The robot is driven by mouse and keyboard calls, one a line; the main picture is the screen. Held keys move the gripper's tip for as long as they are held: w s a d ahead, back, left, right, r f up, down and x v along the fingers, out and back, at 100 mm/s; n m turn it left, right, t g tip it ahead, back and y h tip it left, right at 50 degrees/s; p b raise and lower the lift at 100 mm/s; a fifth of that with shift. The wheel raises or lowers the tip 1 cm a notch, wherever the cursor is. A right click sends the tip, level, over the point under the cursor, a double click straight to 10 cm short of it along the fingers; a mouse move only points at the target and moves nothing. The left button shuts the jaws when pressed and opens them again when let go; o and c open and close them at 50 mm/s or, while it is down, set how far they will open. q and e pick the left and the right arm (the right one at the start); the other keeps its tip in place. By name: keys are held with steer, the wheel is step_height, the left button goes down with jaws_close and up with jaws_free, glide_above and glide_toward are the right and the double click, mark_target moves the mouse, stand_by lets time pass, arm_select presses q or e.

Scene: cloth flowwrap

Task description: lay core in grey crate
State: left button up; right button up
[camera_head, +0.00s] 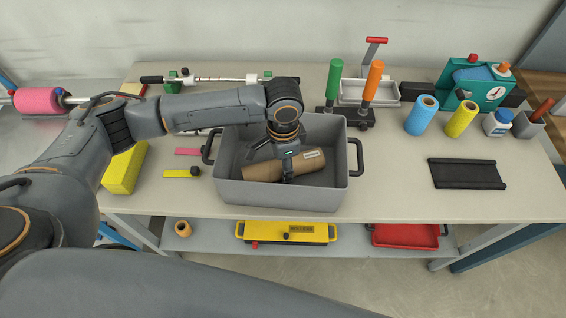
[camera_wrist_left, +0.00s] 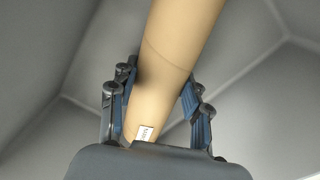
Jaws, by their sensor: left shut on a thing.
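The core (camera_head: 262,170) is a brown cardboard tube with a small white label. It is inside the grey crate (camera_head: 280,194), lying at a slight tilt across it in the head view. My left gripper (camera_head: 288,168) reaches down into the crate and is shut around the core. In the left wrist view the core (camera_wrist_left: 172,60) runs between the two fingers of my left gripper (camera_wrist_left: 158,100), with the crate's grey walls (camera_wrist_left: 60,60) around it. I cannot tell whether the core touches the crate floor. My right gripper is not in view.
A yellow block (camera_head: 125,168) stands left of the crate. Green (camera_head: 334,80) and orange (camera_head: 372,80) handles stand behind it on the right. Blue (camera_head: 422,115) and yellow (camera_head: 461,119) rolls and a black tray (camera_head: 467,174) are further right.

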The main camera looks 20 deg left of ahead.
arm_select(q)
steer(key=o, duration=1.2)
steer(key=shift+c, duration=0.2)
step_height(320, 180, up, 12)
steer(key=shift+r, duration=0.15)
